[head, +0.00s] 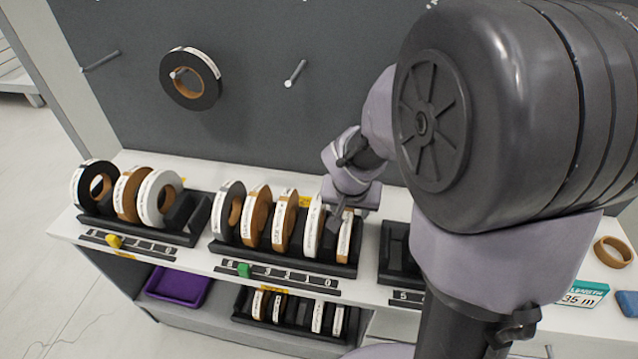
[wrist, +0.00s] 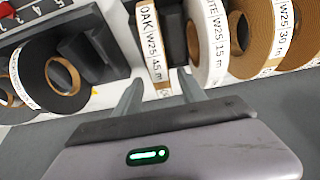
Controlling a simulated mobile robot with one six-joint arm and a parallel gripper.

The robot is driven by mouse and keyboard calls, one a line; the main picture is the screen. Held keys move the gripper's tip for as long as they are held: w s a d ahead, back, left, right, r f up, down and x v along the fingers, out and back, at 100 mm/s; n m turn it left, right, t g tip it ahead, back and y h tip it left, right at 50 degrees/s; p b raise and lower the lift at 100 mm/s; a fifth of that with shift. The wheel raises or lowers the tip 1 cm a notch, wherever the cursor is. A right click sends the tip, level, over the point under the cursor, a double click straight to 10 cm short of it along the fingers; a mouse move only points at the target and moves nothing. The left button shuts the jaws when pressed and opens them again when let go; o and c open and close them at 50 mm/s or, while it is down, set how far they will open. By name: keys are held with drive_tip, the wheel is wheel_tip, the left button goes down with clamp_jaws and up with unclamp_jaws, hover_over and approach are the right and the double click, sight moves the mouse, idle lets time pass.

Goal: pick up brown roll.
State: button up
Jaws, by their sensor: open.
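Several brown rolls show in the head view. One thin brown roll (head: 345,240) stands upright in the right end of the middle rack (head: 290,264), just below my gripper (head: 345,207). In the wrist view, a roll labelled OAK W25 45 m (wrist: 153,50) stands edge-on, its near end between the open fingers of my gripper (wrist: 160,82). I cannot tell whether the fingers touch it. Other brown rolls stand in the middle rack (head: 257,215) and the left rack (head: 130,193). A loose brown ring (head: 613,252) lies at the far right.
A white roll (wrist: 207,50) stands close beside the oak roll. A black roll (head: 190,78) hangs on a wall peg; another peg (head: 295,73) is empty. A purple tray (head: 178,287) and another rack (head: 295,318) sit on the lower shelf. My arm hides the right side.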

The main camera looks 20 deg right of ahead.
drive_tip(key=x, duration=0.1)
drive_tip(key=b+x, duration=0.1)
drive_tip(key=x, duration=0.1)
drive_tip(key=b+x, duration=0.1)
drive_tip(key=x, duration=0.1)
drive_tip(key=shift+s+a+f, duration=0.15)
drive_tip(key=shift+a+f, duration=0.1)
drive_tip(key=shift+f, duration=0.05)
drive_tip(key=shift+r, duration=0.15)
clamp_jaws()
idle(0.8)
